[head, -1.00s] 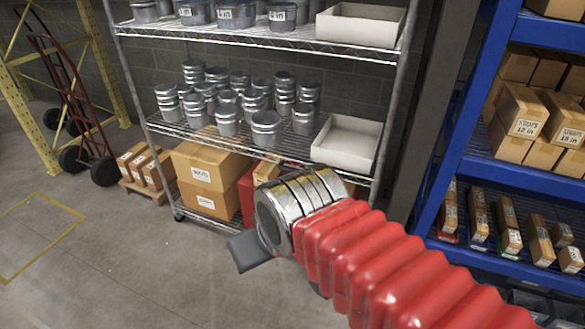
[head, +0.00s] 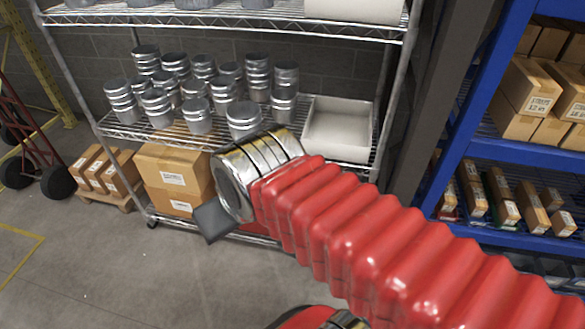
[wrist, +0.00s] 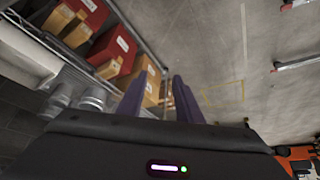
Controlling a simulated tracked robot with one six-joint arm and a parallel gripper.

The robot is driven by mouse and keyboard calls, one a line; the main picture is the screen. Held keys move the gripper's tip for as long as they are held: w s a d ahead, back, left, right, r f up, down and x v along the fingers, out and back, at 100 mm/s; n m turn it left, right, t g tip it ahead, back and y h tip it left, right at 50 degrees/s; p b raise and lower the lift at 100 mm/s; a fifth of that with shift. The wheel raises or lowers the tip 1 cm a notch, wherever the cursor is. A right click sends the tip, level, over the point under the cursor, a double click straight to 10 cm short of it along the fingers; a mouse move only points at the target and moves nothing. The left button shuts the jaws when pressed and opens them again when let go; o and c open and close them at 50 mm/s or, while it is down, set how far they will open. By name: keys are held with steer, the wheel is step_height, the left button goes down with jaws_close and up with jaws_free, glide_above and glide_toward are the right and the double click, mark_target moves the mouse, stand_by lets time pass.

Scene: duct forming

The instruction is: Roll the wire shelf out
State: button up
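The wire shelf (head: 180,18) is a chrome rack with several levels, standing against the block wall in the head view. It holds metal duct fittings (head: 245,118), a white bin (head: 338,128) and cardboard boxes (head: 172,172). Its lower middle is hidden behind my red arm. My gripper (head: 212,222) shows as a dark finger in front of the lower level. In the wrist view, its two purple fingers (wrist: 160,98) stand apart with a gap between them. The shelf's rail and post (wrist: 147,52) lie beyond the fingers; I cannot tell if they touch.
A blue rack (head: 455,165) with boxes stands to the right, past a dark column (head: 430,90). A red hand truck (head: 35,150) and a small pallet of boxes (head: 105,170) are at the left. The concrete floor (head: 110,265) in front is clear.

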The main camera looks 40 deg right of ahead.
stand_by(0.3)
steer(key=w+d+f+n+t+h, duration=0.2)
steer(key=w+d+f+n, duration=0.25)
steer(key=w+d, duration=0.7)
steer(key=w+d+f+n+t+h, duration=0.25)
steer(key=w+d+f, duration=0.45)
steer(key=d, duration=0.8)
steer(key=d+f+n+t+y, duration=0.1)
steer(key=d+f+n+t, duration=0.1)
steer(key=d+f+n, duration=0.5)
steer(key=s+d+f+n+t+y, duration=0.1)
steer(key=s+d+f+t, duration=0.1)
steer(key=s+f+t, duration=0.2)
steer(key=s+f, duration=0.3)
steer(key=f, duration=0.3)
steer(key=shift+d+f, duration=0.15)
steer(key=shift+d, duration=0.1)
steer(key=shift+y, duration=0.25)
steer(key=w, duration=0.4)
steer(key=w+d+f, duration=0.1)
steer(key=w, duration=0.4)
steer(key=w+f, duration=0.1)
steer(key=w, duration=0.3)
steer(key=shift+w+d, duration=0.2)
steer(key=shift+d, duration=0.1)
